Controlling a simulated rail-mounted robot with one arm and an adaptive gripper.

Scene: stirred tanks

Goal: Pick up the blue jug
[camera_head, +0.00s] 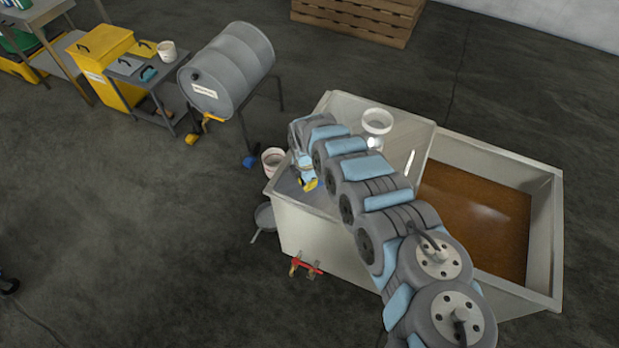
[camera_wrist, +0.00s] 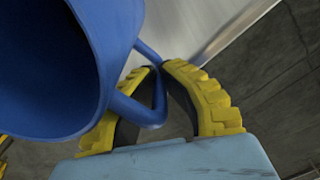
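The blue jug (camera_wrist: 55,65) fills the left of the wrist view, with its wide open mouth facing the camera and its left side cut off by the frame edge. Its looped handle (camera_wrist: 153,112) reaches in between the yellow ribbed fingers of my gripper (camera_wrist: 160,68). The fingers curve in around the handle and their tips nearly meet at it, so the gripper looks shut on it. In the head view my gripper (camera_head: 309,184) is over the left part of the pale tank. I cannot make out the jug there; the arm and gripper may hide it.
The pale tank (camera_head: 318,226) has brown liquid (camera_head: 475,215) in its right part. A white ring-shaped fitting (camera_head: 377,122) stands at its back. A white bucket (camera_head: 273,160) stands close left, and red valves (camera_head: 310,266) stick out in front. A grey drum (camera_head: 228,70) lies on a stand behind.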

